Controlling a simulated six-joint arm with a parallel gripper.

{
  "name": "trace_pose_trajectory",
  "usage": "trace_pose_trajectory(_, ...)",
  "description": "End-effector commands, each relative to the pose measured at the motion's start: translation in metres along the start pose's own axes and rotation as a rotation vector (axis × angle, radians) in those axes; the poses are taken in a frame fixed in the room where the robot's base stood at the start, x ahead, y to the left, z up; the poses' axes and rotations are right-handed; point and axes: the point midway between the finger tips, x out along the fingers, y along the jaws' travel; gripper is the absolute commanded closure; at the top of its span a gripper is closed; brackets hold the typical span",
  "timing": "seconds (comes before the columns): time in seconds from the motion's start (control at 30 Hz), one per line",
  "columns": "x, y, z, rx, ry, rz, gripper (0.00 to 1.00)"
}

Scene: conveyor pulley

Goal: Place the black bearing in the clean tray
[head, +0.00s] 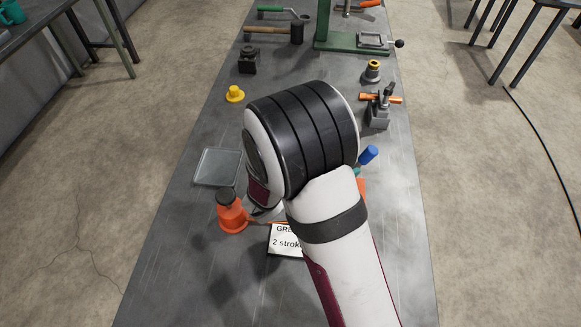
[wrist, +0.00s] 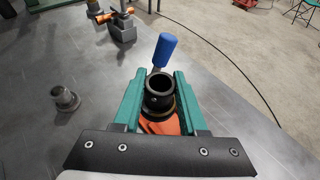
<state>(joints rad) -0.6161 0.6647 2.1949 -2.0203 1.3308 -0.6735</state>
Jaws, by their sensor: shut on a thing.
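In the wrist view my gripper (wrist: 158,88) has its teal fingers on either side of a black, ring-topped cylindrical part (wrist: 160,103), which looks like the black bearing, and is shut on it. An orange thing (wrist: 162,126) shows just below the part; I cannot tell whether they touch. In the head view my arm hides the bearing and most of my gripper. A shallow grey, glassy-looking tray (head: 217,167) lies left of my wrist, with nothing visible in it. I cannot tell whether it is the clean tray.
An orange bottle-like thing (head: 232,212) with a dark top stands close to my wrist, by a lettered sign (head: 285,241). A blue handle (head: 368,155) is to the right. A yellow part (head: 234,94) and a clamp (head: 380,108) stand farther back. The front left bench is clear.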

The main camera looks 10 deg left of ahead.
Motion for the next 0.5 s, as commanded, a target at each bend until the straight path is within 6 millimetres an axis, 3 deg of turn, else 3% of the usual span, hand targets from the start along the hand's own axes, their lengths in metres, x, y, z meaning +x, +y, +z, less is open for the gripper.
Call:
trace_pose_trajectory(0.17,-0.024,0.077,-0.011,-0.087,0.012,0.228,1.0)
trace_pose_trajectory(0.3,-0.057,0.142,-0.021,-0.175,0.009,0.43,1.0)
trace_pose_trajectory(0.4,-0.079,0.174,-0.028,-0.228,0.0,0.539,1.0)
trace_pose_trajectory(0.5,-0.093,0.192,-0.031,-0.258,-0.006,0.601,1.0)
